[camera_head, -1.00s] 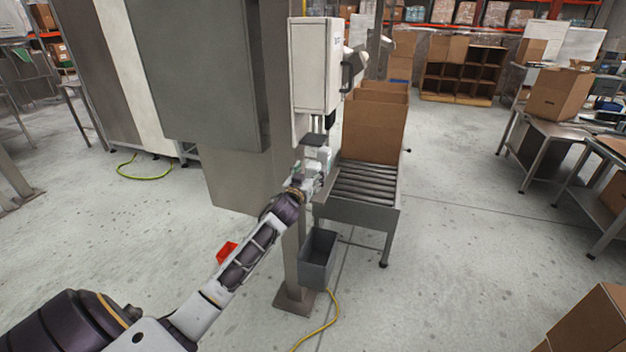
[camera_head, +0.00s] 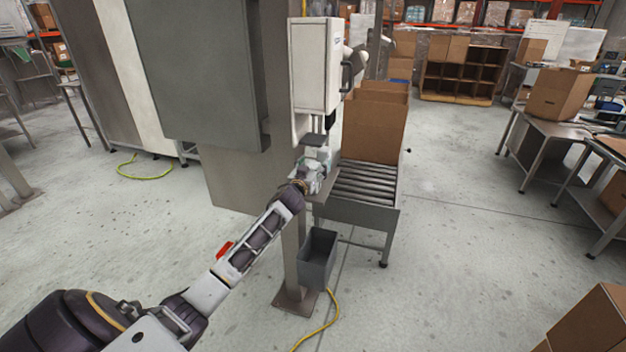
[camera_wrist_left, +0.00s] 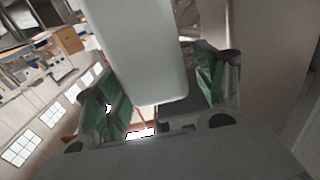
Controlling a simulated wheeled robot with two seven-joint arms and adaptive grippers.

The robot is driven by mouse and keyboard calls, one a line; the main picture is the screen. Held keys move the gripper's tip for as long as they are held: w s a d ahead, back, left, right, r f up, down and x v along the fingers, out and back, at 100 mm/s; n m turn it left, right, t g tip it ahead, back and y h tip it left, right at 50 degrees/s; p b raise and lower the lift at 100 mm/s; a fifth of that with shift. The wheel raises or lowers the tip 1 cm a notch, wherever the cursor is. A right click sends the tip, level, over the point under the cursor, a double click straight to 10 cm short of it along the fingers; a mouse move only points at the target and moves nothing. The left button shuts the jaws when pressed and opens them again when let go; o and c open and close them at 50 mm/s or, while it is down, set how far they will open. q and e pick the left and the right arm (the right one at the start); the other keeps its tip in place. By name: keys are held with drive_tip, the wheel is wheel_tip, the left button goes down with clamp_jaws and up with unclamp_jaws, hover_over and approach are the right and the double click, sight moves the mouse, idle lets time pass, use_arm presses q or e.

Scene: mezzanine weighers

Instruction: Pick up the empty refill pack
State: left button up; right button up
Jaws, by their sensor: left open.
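The refill pack (camera_wrist_left: 147,50) is a pale, whitish, smooth block with rounded lower corners in the left wrist view. It comes down from the top of that view between the two green-padded fingers of my left gripper (camera_wrist_left: 157,92). The gripper is open around the pack; gaps seem to show beside it, but I cannot tell whether a finger touches it. In the head view my left gripper (camera_head: 317,170) is small, just under the white wall unit. The pale pack (camera_head: 316,157) shows there only in part. My right gripper is not in view.
The white unit (camera_head: 316,65) hangs on a steel post (camera_head: 291,250). A grey bin (camera_head: 318,260) is low on the post. A roller conveyor (camera_head: 365,185) with brown cartons (camera_head: 373,130) stands to the right. A red object (camera_head: 224,249) lies partly behind my arm.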

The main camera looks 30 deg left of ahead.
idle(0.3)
use_arm(q)
drive_tip(key=c, duration=1.2)
drive_tip(key=shift+r, duration=0.1)
